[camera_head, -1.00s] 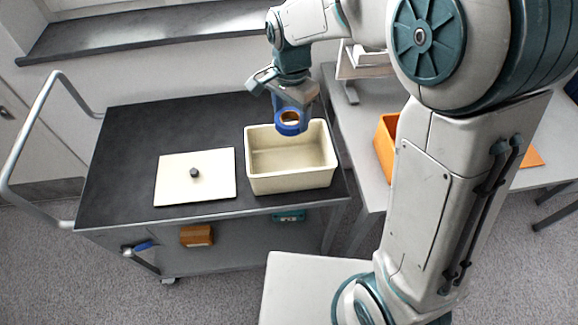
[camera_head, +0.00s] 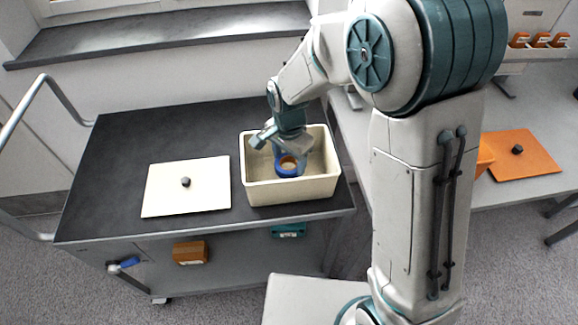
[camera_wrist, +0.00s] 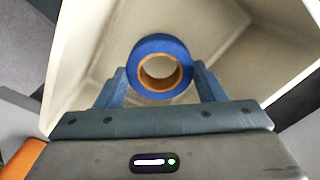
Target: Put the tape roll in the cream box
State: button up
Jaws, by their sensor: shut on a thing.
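The tape roll (camera_head: 287,171) is blue with an orange core. My gripper (camera_head: 289,163) is shut on it and holds it inside the open cream box (camera_head: 292,192), below the rim level as far as I can tell. In the wrist view the tape roll (camera_wrist: 160,67) sits between the two fingers of my gripper (camera_wrist: 160,84), its hole facing the camera. The cream box's inner walls (camera_wrist: 90,45) surround it there. Whether the roll touches the box floor I cannot tell.
The cream box stands on the dark top of a cart (camera_head: 120,140). A cream lid (camera_head: 186,200) with a dark knob lies to its left. An orange lid (camera_head: 522,153) lies on the grey table at right. A brown box (camera_head: 190,252) sits on the cart's lower shelf.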

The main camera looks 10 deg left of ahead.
aim_at(289, 162)
jog(key=shift+f, duration=1.65)
jog(key=shift+f, duration=0.2)
jog(key=o, duration=1)
jog(key=shift+r, duration=0.15)
notch_tip(289, 162, up, 12)
jog(key=s+d+r+n+t, duration=0.1)
jog(key=s+d+r+n, duration=0.2)
jog(key=s+d, duration=0.4)
jog(key=s+d+r+n+t, duration=0.1)
jog(key=s+d+r+n, duration=0.2)
jog(key=s+d, duration=0.4)
jog(key=d+n, duration=0.1)
jog(key=d, duration=0.5)
jog(key=shift+d+t+p, duration=0.25)
jog(key=shift+t+p, duration=0.05)
